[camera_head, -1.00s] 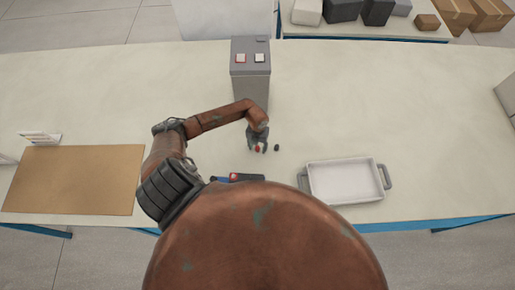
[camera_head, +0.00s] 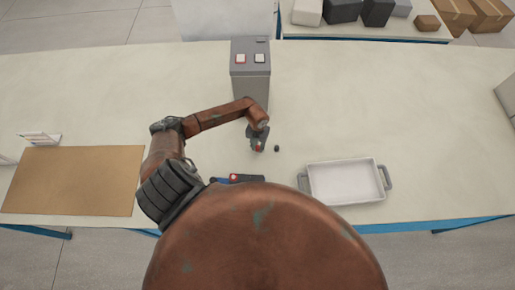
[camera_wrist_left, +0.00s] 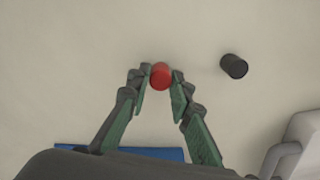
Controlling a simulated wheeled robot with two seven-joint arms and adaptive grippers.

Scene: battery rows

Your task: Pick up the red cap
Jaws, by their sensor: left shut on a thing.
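The red cap (camera_head: 258,149) is on or just above the table in front of the grey box; I cannot tell whether it touches the surface. It also shows in the left wrist view (camera_wrist_left: 160,74), between the two fingertips. My left gripper (camera_head: 257,145) reaches down over it from above and is shut on it. In the left wrist view the green-padded fingers stand on either side of the cap. My right gripper is not in view.
A black cap (camera_head: 277,148) stands just right of the gripper. A white tray (camera_head: 345,199) is at the right, a brown mat (camera_head: 72,180) at the left. A red-and-dark object (camera_head: 246,178) lies nearer me.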

